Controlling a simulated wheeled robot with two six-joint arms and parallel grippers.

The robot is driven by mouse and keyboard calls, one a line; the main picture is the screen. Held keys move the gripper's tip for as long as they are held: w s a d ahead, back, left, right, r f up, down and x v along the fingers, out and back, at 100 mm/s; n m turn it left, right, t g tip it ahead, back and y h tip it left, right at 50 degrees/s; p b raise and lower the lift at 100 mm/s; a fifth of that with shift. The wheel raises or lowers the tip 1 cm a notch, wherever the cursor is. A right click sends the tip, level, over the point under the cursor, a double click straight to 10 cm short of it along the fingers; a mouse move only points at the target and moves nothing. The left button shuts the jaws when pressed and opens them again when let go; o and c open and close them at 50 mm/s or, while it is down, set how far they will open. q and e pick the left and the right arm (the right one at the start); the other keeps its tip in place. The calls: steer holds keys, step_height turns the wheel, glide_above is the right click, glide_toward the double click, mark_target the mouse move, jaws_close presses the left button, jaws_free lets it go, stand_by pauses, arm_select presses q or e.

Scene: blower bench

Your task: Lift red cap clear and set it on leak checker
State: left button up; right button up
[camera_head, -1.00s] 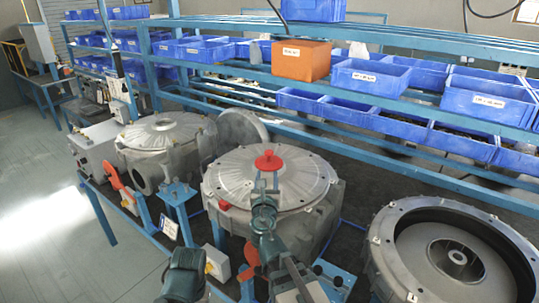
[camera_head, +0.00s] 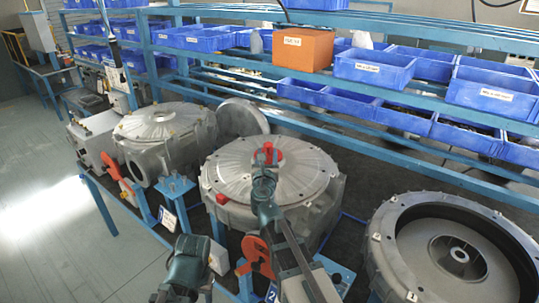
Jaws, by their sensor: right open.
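The red cap (camera_head: 278,154) sits on top of the middle grey blower housing (camera_head: 309,178), at its centre. My right gripper (camera_head: 267,156) is at the cap, with its jaws open and overlapping it in the picture. The gripper partly hides the cap, and I cannot tell whether the fingers touch it. I cannot identify the leak checker with certainty; a grey box (camera_head: 93,137) at the left end of the bench may be it. A dark green arm link of mine shows at the lower middle, but no left gripper jaws can be made out.
Another closed housing (camera_head: 165,128) stands at the left, and an open housing (camera_head: 379,238) at the right. Red handles (camera_head: 117,174) and a blue stand (camera_head: 176,184) line the front edge. Behind is a blue rack with blue bins (camera_head: 372,69) and an orange box (camera_head: 303,50).

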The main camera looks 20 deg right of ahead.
mark_target(268, 150)
steer(key=shift+w, duration=0.1)
steer(key=x, duration=0.5)
steer(key=shift+d+f+b, duration=0.1)
steer(key=shift+f+b, duration=0.25)
steer(key=shift+f, duration=0.05)
steer(key=shift+c, duration=0.7)
jaws_close()
